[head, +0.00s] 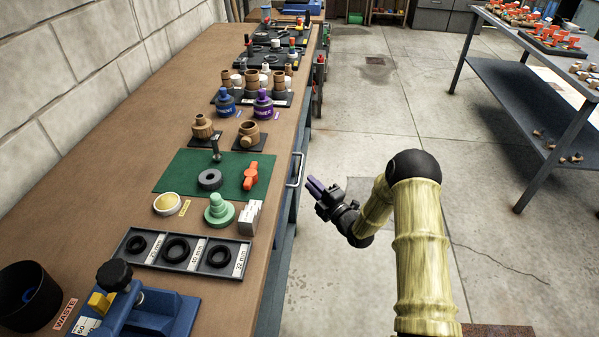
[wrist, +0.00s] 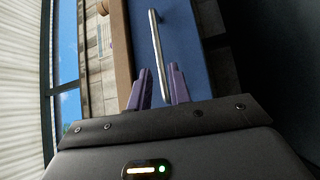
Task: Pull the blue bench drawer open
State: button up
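The blue bench drawer (wrist: 192,42) shows its front in the wrist view, with a straight silver bar handle (wrist: 157,45). In the head view the handle (head: 296,170) stands out from the bench's right side, and the drawer looks shut. My gripper (head: 315,188) is just right of the handle, with a small gap between them. In the wrist view its two purple fingers (wrist: 161,82) are apart, and the handle lines up with the space between them. I cannot tell how far the fingertips are from the bar. The gripper holds nothing.
The wooden bench top (head: 100,165) carries a green mat (head: 170,178), a black ring tray (head: 128,240), a blue clamp fixture (head: 150,312) and several fittings. Clear concrete floor (head: 385,110) lies right of the bench. A metal table (head: 525,95) stands farther right.

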aim_at(300, 170)
jog(key=x, duration=0.7)
grip_shut()
